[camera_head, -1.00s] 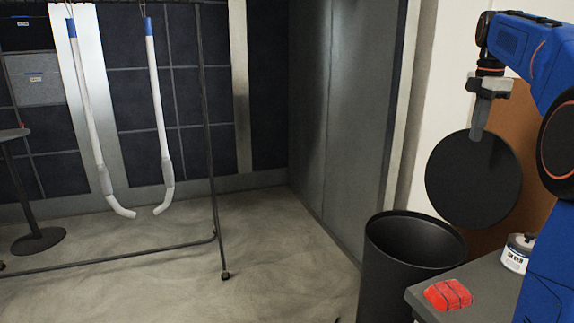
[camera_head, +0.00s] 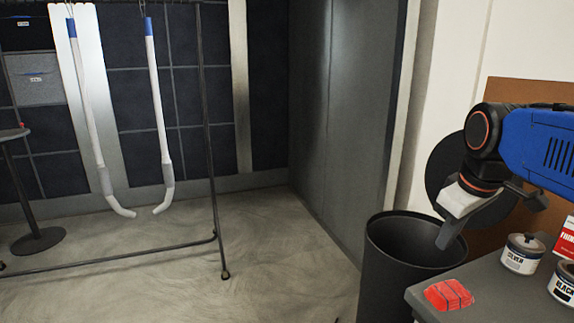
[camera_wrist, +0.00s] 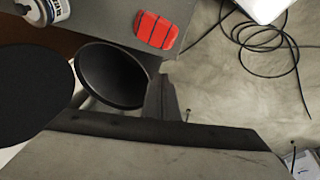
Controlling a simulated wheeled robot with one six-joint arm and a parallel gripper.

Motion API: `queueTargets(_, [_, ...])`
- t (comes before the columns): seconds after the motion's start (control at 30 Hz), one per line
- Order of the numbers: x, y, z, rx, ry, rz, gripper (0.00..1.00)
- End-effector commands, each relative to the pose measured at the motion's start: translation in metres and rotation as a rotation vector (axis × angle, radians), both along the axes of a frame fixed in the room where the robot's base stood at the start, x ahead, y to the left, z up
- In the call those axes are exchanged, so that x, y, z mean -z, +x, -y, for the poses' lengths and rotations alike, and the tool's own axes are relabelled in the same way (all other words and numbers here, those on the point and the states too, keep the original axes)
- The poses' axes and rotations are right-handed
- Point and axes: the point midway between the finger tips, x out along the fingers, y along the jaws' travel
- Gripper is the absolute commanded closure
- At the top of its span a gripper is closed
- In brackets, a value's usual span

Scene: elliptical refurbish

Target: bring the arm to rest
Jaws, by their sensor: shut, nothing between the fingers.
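My gripper (camera_head: 447,236) is at the right of the head view, shut and empty. Its fingers point down and a little left, in front of the black round disc (camera_head: 446,165) and near the rim of the dark bin (camera_head: 378,270). The blue arm reaches in from the right edge. In the wrist view the gripper (camera_wrist: 160,95) shows at the bottom and middle, with the bin opening (camera_wrist: 110,75) behind it.
A rack with two white hockey-stick shapes (camera_head: 160,120) stands left. The floor between is clear. A black cable (camera_wrist: 270,45) lies on the floor.

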Motion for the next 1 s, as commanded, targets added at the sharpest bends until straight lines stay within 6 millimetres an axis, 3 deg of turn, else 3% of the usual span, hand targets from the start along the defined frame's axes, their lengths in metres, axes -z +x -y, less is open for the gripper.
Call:
queueTargets(0.1, [0.036,-0.035,-0.014,0.105,0.047,0.030,1.00])
queueTargets(0.3, [0.096,-0.082,-0.031,0.278,0.131,0.075,1.00])
queueTargets(0.5, [0.133,-0.108,-0.038,0.383,0.186,0.096,1.00])
queueTargets(1.0, [0.141,-0.113,-0.039,0.409,0.200,0.102,1.00])
